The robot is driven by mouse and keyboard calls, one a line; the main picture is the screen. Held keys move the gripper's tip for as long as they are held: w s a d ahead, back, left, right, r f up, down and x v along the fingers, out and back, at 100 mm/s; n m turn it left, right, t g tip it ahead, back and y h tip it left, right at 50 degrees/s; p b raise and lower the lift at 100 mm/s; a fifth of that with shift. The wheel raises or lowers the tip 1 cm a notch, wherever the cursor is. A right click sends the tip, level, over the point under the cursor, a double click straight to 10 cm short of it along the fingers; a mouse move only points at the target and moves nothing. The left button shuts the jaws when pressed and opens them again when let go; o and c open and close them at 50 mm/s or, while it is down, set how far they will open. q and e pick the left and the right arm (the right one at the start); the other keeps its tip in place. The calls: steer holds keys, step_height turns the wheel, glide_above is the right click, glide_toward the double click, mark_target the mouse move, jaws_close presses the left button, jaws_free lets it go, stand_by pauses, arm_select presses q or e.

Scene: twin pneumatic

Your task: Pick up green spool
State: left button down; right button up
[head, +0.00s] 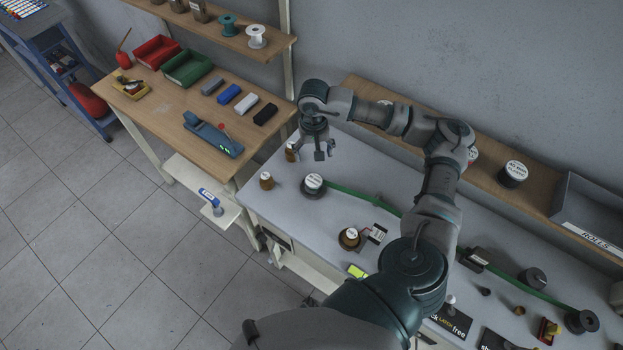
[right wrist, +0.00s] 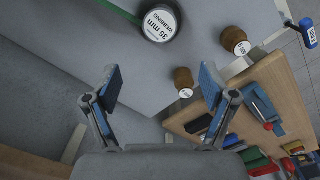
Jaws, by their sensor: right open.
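The green spool (head: 227,25) stands upright on the wall shelf above the wooden bench, at the top of the head view. A white spool (head: 257,37) stands beside it to the right. My right gripper (head: 321,150) hangs over the left end of the grey table, below and to the right of the spools and well apart from them. Its fingers are apart and empty in the right wrist view (right wrist: 158,88). The green spool does not show in the right wrist view. My left gripper does not show.
The wooden shelf (head: 205,38) also holds brown jars. Below it, the bench (head: 165,105) carries red and green bins, coloured blocks and a blue tool. Wooden-handled pieces (head: 266,181) and a webbing roll (right wrist: 159,23) stand on the grey table near my right gripper.

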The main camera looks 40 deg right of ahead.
glide_above(313, 181)
steer(key=d, duration=0.1)
steer(key=f, duration=0.6)
steer(key=shift+s+d+f+p, duration=0.1)
steer(key=shift+s+d+p, duration=0.1)
steer(key=shift+s+p, duration=0.2)
steer(key=f, duration=0.2)
steer(key=a+f, duration=0.1)
steer(key=shift+w+f, duration=0.3)
steer(key=shift+f, duration=0.1)
steer(key=shift+a+f, duration=0.2)
steer(key=shift+a, duration=0.05)
steer(key=shift+a+f+p, duration=0.1)
steer(key=shift+f+p, duration=0.2)
steer(key=shift+p, duration=0.05)
steer(key=f, duration=0.2)
steer(key=d+f+p, duration=0.1)
steer(key=f, duration=0.1)
steer(key=shift+w+f, duration=0.1)
steer(key=shift+f, duration=0.15)
steer(key=shift+d+f, duration=0.15)
steer(key=shift+f, duration=0.05)
steer(key=shift+a+r, duration=0.2)
steer(key=shift+a, duration=0.2)
steer(key=c, duration=0.9)
steer(key=shift+a, duration=0.1)
steer(key=c, duration=0.3)
steer(key=shift+c, duration=0.2)
